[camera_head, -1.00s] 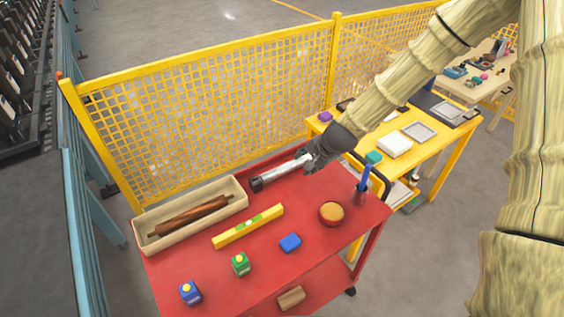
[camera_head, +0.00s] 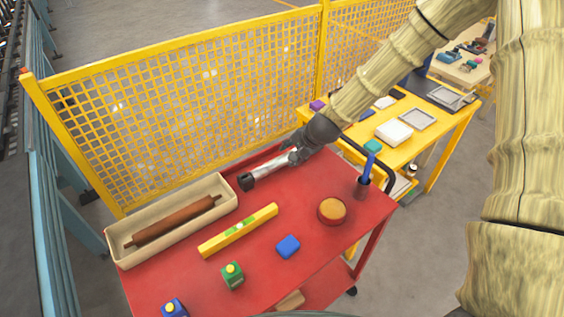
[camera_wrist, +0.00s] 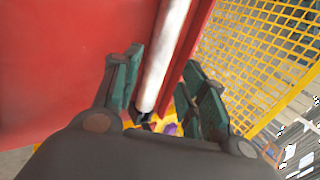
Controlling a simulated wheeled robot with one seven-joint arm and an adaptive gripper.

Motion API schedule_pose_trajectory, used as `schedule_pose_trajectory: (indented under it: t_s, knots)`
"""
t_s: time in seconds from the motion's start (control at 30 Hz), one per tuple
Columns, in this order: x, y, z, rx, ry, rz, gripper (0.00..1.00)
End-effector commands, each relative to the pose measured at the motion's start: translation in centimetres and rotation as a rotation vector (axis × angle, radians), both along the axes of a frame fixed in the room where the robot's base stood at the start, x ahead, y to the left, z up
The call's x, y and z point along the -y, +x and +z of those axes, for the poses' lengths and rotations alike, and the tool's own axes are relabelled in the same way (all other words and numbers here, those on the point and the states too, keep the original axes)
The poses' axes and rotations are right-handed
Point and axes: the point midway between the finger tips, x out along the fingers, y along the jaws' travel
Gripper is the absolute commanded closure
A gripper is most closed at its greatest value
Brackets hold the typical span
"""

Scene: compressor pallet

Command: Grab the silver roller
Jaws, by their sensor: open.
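The silver roller (camera_head: 275,166) lies along the back edge of the red cart top (camera_head: 290,205), with its black end to the left. My gripper (camera_head: 300,150) is at the roller's right end in the head view. In the wrist view, the silver roller (camera_wrist: 165,50) runs between the two spread dark green fingers of my gripper (camera_wrist: 162,80). The fingers stand on either side of it, with a gap visible at least on the right. The roller's near black end shows low between them. In the head view, my gripper partly hides the roller's right end.
A beige tray (camera_head: 112,242) with a brown rolling pin, a yellow level (camera_head: 238,230), a blue block (camera_head: 288,246), a round brown-topped container (camera_head: 332,210) and a cup with a blue tool (camera_head: 364,185) are on the cart. A yellow mesh fence (camera_head: 190,110) stands close behind.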

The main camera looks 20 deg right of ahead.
Motion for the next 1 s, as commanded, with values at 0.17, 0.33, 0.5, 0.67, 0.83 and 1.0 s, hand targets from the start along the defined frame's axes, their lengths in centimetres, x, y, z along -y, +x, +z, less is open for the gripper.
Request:
schedule_pose_trajectory:
  t_s: [0.17,0.33,0.5,0.67,0.83,1.0]
  knots:
    - [-0.4,0.9,-1.5,-0.002,-0.001,0.0,0.58]
    - [-0.5,1.7,-2.7,0.0,-0.002,-0.001,0.58]
    - [-0.6,2.2,-3.5,0.0,-0.001,-0.003,0.58]
    - [-0.7,2.4,-3.8,0.0,-0.001,-0.003,0.58]
    - [-0.7,2.9,-4.5,-0.001,-0.001,-0.004,0.58]
    - [-0.9,3.7,-5.6,-0.001,0.0,-0.004,0.58]
